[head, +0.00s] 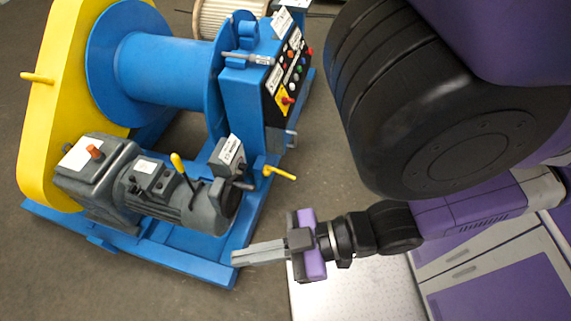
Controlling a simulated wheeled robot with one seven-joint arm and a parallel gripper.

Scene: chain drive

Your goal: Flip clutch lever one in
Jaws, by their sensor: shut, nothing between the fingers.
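A blue winch carries several levers, and I cannot tell which is clutch lever one because the labels are too small to read. One yellow lever (181,168) stands tilted above the grey motor. Another yellow-handled lever (280,172) sticks out to the right from the blue frame, near a white-labelled grey box (228,156). A yellow handle (37,78) sticks out of the yellow chain guard at the left. My gripper (236,260) is shut and empty. Its fingers point left, at the front right corner of the blue base in the picture, below the levers. I cannot tell whether they touch it.
The grey motor and gearbox (150,195) lie on the blue base (170,262). A blue drum (160,68) and a control panel (288,70) with coloured buttons stand behind. A light plate (350,295) lies below my gripper. Bare floor (335,160) is free right of the winch.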

